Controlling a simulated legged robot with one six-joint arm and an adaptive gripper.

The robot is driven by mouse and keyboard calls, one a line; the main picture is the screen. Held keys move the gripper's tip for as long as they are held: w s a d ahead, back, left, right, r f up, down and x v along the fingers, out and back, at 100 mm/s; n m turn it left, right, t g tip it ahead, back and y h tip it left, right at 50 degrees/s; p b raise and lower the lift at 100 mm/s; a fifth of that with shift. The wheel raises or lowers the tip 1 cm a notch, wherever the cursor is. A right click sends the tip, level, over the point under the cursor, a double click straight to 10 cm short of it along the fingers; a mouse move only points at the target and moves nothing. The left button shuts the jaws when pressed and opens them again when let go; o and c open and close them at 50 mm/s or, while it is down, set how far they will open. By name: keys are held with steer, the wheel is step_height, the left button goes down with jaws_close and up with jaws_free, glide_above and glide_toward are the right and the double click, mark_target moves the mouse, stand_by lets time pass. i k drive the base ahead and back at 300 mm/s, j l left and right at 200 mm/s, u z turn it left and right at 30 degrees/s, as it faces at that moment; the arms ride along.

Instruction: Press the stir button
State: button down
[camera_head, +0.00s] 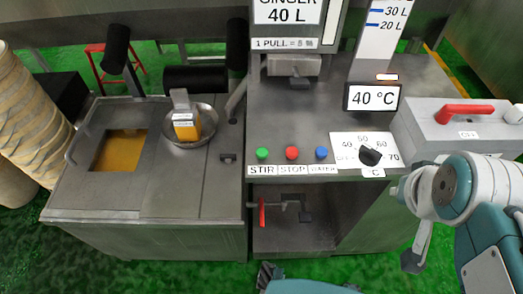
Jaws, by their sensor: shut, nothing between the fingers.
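The stir button is the green button (262,154) at the left end of the button row on the machine's front panel. The white STIR label (261,170) is below it. A red button (292,153) labelled STOP and a blue button (321,153) stand to its right. My arm comes in from the right edge. My gripper (412,261) appears at the end of it, shut and empty, low in front of the machine. It is well right of and below the green button and touches no button. The green button is fully visible.
A black temperature knob (371,155) is right of the buttons, below a 40 °C display (372,97). A grey box with a red handle (463,114) stands at the right. A metal bowl (204,131) sits on the left counter. A red-handled valve (262,211) is below the panel.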

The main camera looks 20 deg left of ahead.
mark_target(262, 153)
steer(key=k+j+z, duration=0.15)
steer(key=j, duration=0.2)
steer(key=k+j+z, duration=0.15)
steer(key=j, duration=0.2)
steer(key=k+j+z, duration=0.15)
steer(key=j, duration=0.2)
steer(key=k+j+z, duration=0.15)
steer(key=j, duration=0.2)
